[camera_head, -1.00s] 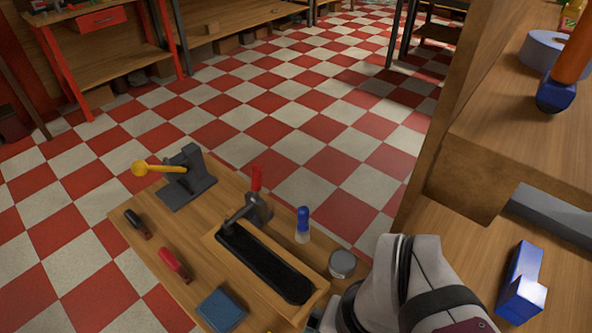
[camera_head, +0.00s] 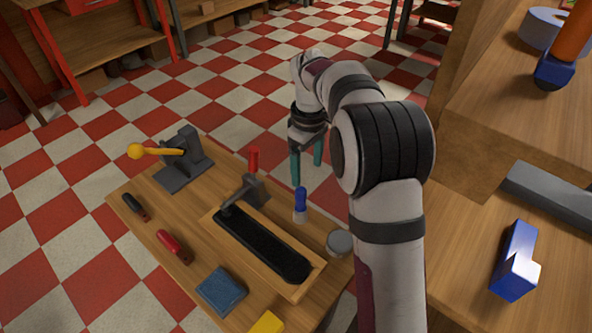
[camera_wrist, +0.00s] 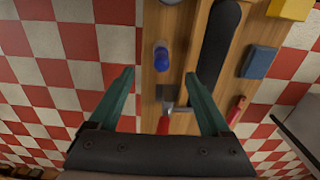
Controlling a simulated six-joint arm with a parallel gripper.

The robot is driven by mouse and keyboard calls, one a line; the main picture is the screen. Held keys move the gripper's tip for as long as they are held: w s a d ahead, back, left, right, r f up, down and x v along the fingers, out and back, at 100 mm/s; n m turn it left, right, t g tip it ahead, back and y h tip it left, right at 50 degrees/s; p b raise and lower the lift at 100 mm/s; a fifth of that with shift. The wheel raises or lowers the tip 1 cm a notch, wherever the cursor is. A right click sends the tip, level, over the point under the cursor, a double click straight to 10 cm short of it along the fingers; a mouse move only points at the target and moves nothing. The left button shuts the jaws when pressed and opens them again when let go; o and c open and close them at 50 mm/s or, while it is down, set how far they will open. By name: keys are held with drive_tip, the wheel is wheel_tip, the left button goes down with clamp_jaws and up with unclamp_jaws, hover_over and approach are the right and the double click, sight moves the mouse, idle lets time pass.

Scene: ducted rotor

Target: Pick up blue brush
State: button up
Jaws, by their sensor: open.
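The blue brush (camera_head: 300,204) stands upright on the small wooden table, blue handle up and pale bristles down. It shows from above in the wrist view (camera_wrist: 161,56), just beyond the fingertips and roughly centred between them. My gripper (camera_head: 307,168) has teal fingers pointing down. In the head view it is above and behind the brush, apart from it. In the wrist view my gripper (camera_wrist: 159,76) is spread wide with nothing between its fingers.
A red-handled tool (camera_head: 253,180) stands left of the brush, by a long black pad (camera_head: 262,245). A round tin (camera_head: 340,243) is close on the right. A grey press with yellow lever (camera_head: 185,162), blue block (camera_head: 221,290) and red-handled tool (camera_head: 173,246) lie farther left.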

sight(301, 204)
drive_tip(key=f, duration=1)
drive_tip(key=a+f, duration=0.1)
drive_tip(key=f, duration=0.4)
drive_tip(key=shift+w+a, duration=0.1)
drive_tip(key=shift+w, duration=0.3)
clamp_jaws()
